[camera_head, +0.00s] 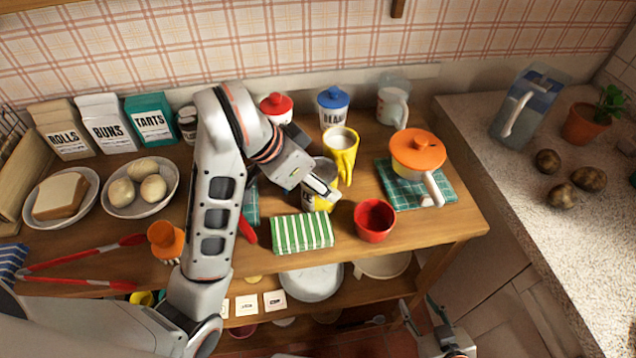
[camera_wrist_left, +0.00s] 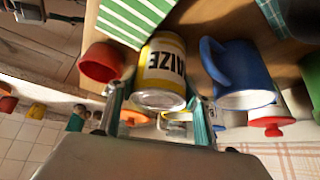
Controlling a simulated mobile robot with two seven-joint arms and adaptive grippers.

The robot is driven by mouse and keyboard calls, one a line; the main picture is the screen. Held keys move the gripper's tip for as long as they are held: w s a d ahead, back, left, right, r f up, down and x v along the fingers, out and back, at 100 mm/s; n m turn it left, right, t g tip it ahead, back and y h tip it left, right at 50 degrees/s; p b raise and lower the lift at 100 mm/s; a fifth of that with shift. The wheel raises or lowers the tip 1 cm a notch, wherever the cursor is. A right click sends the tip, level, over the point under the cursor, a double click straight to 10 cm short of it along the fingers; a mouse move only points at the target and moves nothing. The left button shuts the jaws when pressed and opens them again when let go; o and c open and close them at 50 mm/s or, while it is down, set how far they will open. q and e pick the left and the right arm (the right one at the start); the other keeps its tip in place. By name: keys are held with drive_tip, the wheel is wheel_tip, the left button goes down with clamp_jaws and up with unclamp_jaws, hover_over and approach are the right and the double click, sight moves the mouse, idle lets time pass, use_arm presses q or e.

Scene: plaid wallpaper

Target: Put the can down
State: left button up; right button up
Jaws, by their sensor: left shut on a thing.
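The can (camera_wrist_left: 164,65), yellow with a white label with black letters, is between the fingers of my left gripper (camera_wrist_left: 158,115) in the left wrist view. Its silver end faces that camera. In the head view the can (camera_head: 318,203) is partly covered by the left gripper (camera_head: 322,188), above or on the wooden table (camera_head: 440,228), behind the striped cloth. I cannot tell whether its base touches the table. My right gripper (camera_head: 420,304) is low at the bottom of the head view, empty, with its fingers apart.
Near the can are a green-striped cloth (camera_head: 302,233), a red cup (camera_head: 374,220) and a yellow jug (camera_head: 346,157). An orange-lidded pot (camera_head: 417,153) stands to the right. A blue mug (camera_wrist_left: 240,72) is beside the can in the wrist view. A lower shelf holds dishes.

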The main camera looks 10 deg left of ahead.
use_arm(q)
drive_tip(key=shift+f, duration=0.2)
drive_tip(key=o, duration=1.5)
drive_tip(key=shift+c, duration=0.2)
